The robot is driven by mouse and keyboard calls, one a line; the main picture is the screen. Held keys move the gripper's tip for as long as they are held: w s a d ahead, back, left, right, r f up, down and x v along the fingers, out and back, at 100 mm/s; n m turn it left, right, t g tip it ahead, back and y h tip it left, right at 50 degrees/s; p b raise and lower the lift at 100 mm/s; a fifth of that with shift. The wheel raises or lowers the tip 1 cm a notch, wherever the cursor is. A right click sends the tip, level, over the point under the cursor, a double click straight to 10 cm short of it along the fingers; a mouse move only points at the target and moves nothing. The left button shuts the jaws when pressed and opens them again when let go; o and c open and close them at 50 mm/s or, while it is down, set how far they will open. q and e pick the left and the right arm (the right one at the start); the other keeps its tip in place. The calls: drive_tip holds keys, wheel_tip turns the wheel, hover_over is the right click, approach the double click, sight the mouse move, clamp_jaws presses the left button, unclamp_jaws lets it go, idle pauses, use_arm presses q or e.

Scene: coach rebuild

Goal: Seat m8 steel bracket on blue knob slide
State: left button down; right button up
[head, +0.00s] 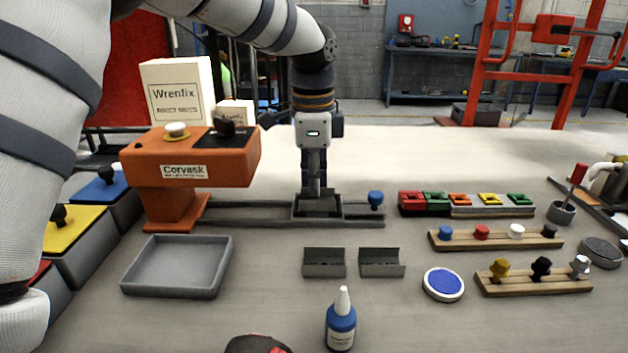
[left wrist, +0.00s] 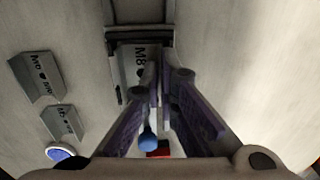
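The slide with the blue knob (head: 376,198) runs along the table behind two brackets, and its grey box-like holder (head: 300,212) is at mid-length. My left gripper (head: 314,190) points straight down into this holder. In the left wrist view the m8 steel bracket (left wrist: 130,68), marked M8, lies inside the holder. The left fingers (left wrist: 164,88) are closed together at its upright flange and appear to grip it. Whether the bracket rests flat on the holder floor is hidden. The blue knob also shows in the left wrist view (left wrist: 148,140). My right gripper is not in view.
Two other grey brackets (head: 324,263) (head: 382,263) stand in front of the slide. An orange Corvask machine (head: 190,165) and grey tray (head: 176,288) are left. A blue bottle (head: 341,325) stands in front; coloured blocks (head: 462,199) and wooden knob racks (head: 497,243) are right.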

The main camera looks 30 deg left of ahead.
use_arm(q)
drive_tip(key=shift+f, duration=0.15)
idle(0.5)
drive_tip(key=c, duration=1.3)
unclamp_jaws()
drive_tip(key=shift+r, duration=3.05)
drive_tip(key=shift+f, duration=0.1)
